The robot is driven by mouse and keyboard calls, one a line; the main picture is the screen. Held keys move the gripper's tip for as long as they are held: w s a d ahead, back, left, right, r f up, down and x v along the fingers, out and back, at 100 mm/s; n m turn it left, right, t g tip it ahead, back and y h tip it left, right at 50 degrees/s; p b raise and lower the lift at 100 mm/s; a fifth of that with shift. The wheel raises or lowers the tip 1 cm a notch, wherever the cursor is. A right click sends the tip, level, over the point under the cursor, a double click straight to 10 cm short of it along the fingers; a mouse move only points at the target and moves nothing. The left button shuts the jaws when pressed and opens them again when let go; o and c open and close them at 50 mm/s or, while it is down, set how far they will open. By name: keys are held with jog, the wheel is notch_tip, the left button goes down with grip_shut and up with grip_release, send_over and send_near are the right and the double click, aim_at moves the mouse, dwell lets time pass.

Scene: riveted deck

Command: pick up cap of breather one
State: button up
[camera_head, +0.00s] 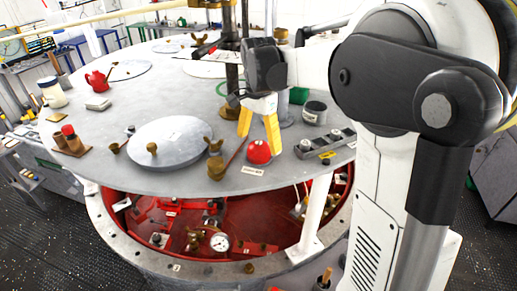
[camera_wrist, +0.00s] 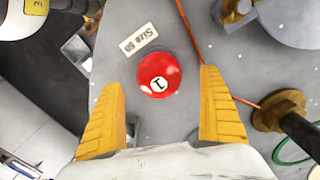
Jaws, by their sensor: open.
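The cap of breather one is a red dome (camera_head: 259,152) on the grey round deck, near its front edge in the head view. In the wrist view the red cap (camera_wrist: 159,75) bears a white disc marked 1. My gripper (camera_head: 259,122) has yellow fingers and is just above and behind the cap. In the wrist view my gripper (camera_wrist: 162,105) is open, with one finger on each side and the cap a little beyond the fingertips, between their lines. Nothing is between the fingers. The breather's body under the cap is hidden.
A thin red rod (camera_head: 236,153) runs close by. A brass fitting (camera_head: 216,167), a grey block with knobs (camera_head: 325,144) and a grey can (camera_head: 314,112) stand near. A round lid (camera_head: 168,135) lies left.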

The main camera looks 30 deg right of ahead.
aim_at(259, 143)
notch_tip(259, 143, down, 3)
jog(key=shift+f, duration=0.15)
jog(key=shift+w+f, duration=0.1)
jog(key=shift+f, duration=0.05)
jog(key=shift+s, duration=0.25)
jog(key=shift+c, duration=0.7)
jog(key=c, duration=0.5)
jog(key=shift+w, duration=0.15)
jog(key=c, duration=0.5)
jog(key=shift+c, duration=0.2)
jog(key=shift+r, duration=0.2)
